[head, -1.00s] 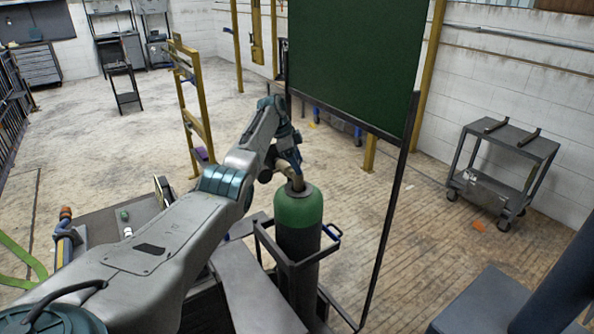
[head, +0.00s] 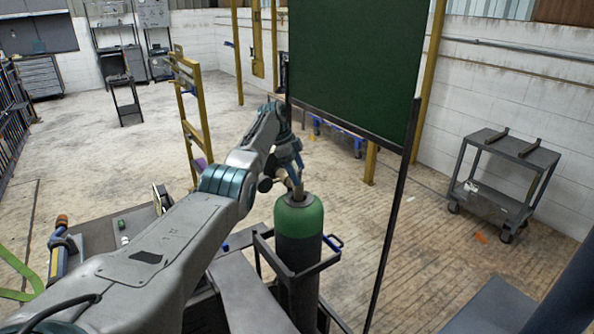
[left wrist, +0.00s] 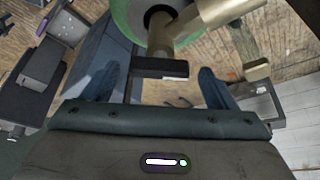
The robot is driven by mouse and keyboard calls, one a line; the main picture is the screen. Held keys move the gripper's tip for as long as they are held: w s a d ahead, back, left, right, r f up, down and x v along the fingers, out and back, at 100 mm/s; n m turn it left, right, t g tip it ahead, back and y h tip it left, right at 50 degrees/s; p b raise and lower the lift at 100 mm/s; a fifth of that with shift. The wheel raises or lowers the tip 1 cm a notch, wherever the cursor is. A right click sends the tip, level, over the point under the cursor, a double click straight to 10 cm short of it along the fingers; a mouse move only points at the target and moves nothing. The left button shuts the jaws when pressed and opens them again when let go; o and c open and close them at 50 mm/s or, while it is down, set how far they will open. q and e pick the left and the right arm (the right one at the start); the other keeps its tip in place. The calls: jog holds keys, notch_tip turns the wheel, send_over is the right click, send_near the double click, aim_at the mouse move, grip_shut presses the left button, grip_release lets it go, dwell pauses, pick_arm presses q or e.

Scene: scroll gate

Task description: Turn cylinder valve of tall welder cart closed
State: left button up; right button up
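The tall cylinder (head: 298,250) has a green top and a dark body and stands upright in the welder cart's frame (head: 268,258). Its brass valve (head: 297,190) is on top, largely hidden by my left gripper (head: 291,172) in the head view. In the left wrist view the brass valve (left wrist: 200,28) shows over the green cylinder top (left wrist: 128,14), with a dark bar-like part (left wrist: 160,68) below it. My left gripper (left wrist: 158,86) has its two fingers apart, one on each side of that dark part, with visible gaps. My right gripper is not in view.
A large dark green panel (head: 352,55) on a thin dark post stands close to the right of the cylinder. A grey two-shelf trolley (head: 505,175) stands by the right wall. A yellow frame (head: 192,110) stands behind my left arm. Floor between panel and trolley is mostly clear.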

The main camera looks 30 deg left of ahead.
pick_arm(q)
jog(key=shift+a+r+b, duration=0.15)
jog(key=shift+r+b, duration=0.15)
jog(key=shift+r, duration=0.05)
jog(key=b+v, duration=0.2)
jog(key=v, duration=0.8)
jog(key=shift+b, duration=0.3)
